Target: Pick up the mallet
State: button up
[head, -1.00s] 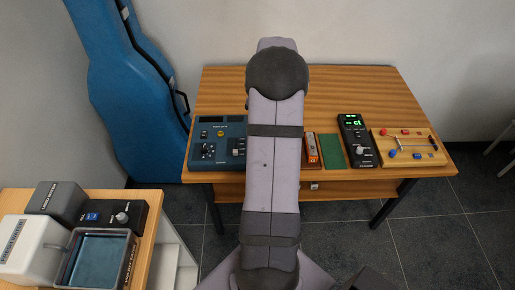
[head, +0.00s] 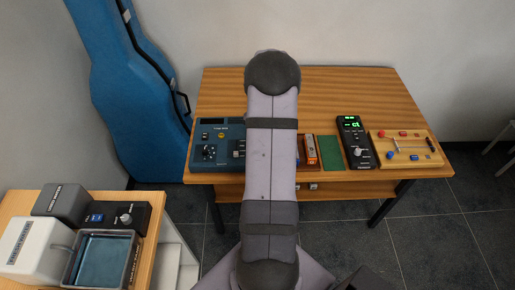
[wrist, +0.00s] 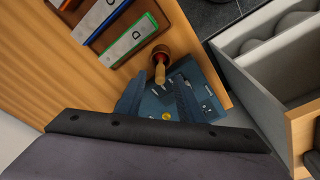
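The mallet (wrist: 160,62), with a dark red-brown round head and a pale wooden handle, shows in the wrist view near the blue instrument box (wrist: 205,88). Its handle points toward my gripper (wrist: 158,88). My gripper is open, with its two dark blue fingers apart over the box and nothing seen held between them. The handle end lies just ahead of the gap between the fingertips. I cannot tell the height between fingers and mallet. In the head view my arm hides the mallet and gripper; the blue box (head: 208,150) shows left of the arm.
Lettered chime bars (wrist: 132,40) lie in a brown tray beside the mallet. A grey compartmented drawer (wrist: 250,70) is at the right. In the head view a green pad (head: 331,152), a black device (head: 355,145) and a peg board (head: 378,154) stand right of my arm. The table's back (head: 350,85) is clear.

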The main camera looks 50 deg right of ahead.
jog(key=shift+w+f+p, duration=0.25)
jog(key=shift+f+p, duration=0.1)
jog(key=shift+f, duration=0.95)
grip_shut()
jog(key=shift+r, duration=0.1)
notch_tip(320, 180, up, 10)
jog(key=b, duration=0.3)
jog(key=s+d+r+h+p, duration=0.1)
jog(key=s+d+h, duration=0.1)
jog(key=d, duration=0.4)
jog(key=shift+d+r+t+p, duration=0.2)
jog(key=shift+r+t+p, duration=0.05)
jog(key=shift+t+p, duration=0.1)
